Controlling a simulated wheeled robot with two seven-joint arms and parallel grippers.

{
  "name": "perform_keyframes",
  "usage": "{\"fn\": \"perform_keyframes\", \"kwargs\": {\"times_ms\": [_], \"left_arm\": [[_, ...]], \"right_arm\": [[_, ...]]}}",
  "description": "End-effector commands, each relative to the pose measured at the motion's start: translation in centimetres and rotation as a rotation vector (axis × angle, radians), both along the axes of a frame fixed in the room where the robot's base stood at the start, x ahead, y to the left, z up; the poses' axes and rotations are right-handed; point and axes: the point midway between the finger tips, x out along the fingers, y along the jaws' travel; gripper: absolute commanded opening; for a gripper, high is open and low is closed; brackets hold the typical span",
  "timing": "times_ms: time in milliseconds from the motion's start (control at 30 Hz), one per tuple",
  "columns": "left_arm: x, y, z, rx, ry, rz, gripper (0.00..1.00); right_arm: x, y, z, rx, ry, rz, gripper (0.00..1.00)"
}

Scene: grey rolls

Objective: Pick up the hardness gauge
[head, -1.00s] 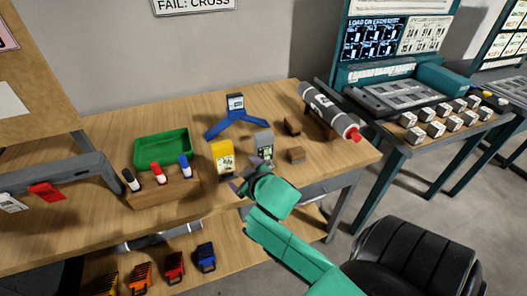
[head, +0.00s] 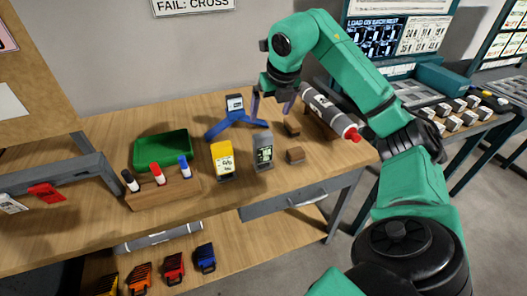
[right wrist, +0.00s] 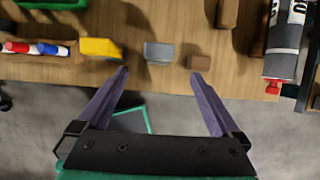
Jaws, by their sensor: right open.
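Three small instruments stand on the wooden bench, with no readable label telling which is the hardness gauge. A grey boxy gauge with a screen (head: 264,152) stands upright near the front; the right wrist view shows it from above (right wrist: 158,52). A yellow gauge (head: 221,160) is just left of it, also in the right wrist view (right wrist: 100,48). A blue gauge with spread legs (head: 235,111) stands farther back. My right gripper (head: 272,104) is open and empty, raised above the bench. In the right wrist view, its fingertips (right wrist: 160,73) are either side of the grey gauge's line, apart from it. My left gripper is out of view.
Two brown blocks (head: 295,155) lie right of the grey gauge. A grey roll with a red end (head: 328,109) rests at the bench's right. A pen holder (head: 163,188) and green tray (head: 163,150) are left. A table of several small blocks stands right.

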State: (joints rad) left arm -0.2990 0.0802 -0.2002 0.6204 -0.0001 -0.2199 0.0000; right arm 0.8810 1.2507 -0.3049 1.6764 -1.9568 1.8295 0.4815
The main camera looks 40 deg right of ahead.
Motion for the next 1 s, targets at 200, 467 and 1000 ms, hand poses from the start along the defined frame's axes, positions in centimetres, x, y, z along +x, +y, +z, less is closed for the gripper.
{"fn": "perform_keyframes", "kwargs": {"times_ms": [200,467,1000], "left_arm": [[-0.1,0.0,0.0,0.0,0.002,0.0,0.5],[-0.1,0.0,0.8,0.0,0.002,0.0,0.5],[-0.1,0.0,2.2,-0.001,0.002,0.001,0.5]], "right_arm": [[1.3,-0.8,-4.5,-0.006,0.019,-0.008,1.0],[3.1,-1.3,-8.6,-0.004,0.012,-0.005,1.0],[4.8,-1.6,-13.4,-0.005,0.009,-0.003,0.85]]}}
